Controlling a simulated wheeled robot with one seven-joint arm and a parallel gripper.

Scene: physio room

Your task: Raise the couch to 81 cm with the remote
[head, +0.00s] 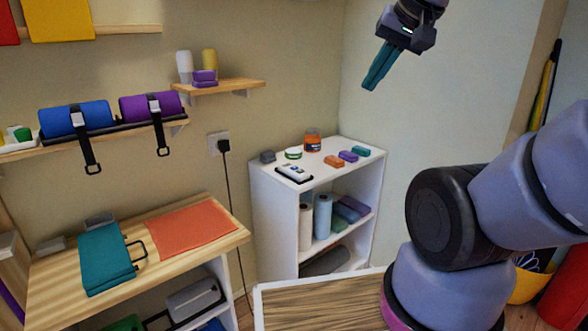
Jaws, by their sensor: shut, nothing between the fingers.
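My gripper (374,76) is at the top of the head view, above and to the right of the white shelf unit. Its teal fingers are together, pointing down and left, with nothing between them. A small white and black device (294,173), which looks like a remote, lies flat on top of the white shelf unit (264,191), near its front left edge. The gripper is well apart from it. I cannot make out its buttons or any reading. I see no couch in this view.
Around the device lie a grey block (268,157), a green-and-white tub (293,153), an orange jar (312,140) and small coloured blocks (334,161). A wooden bench (203,258) stands left. A black cable (231,190) hangs from a wall socket. The air above the unit is free.

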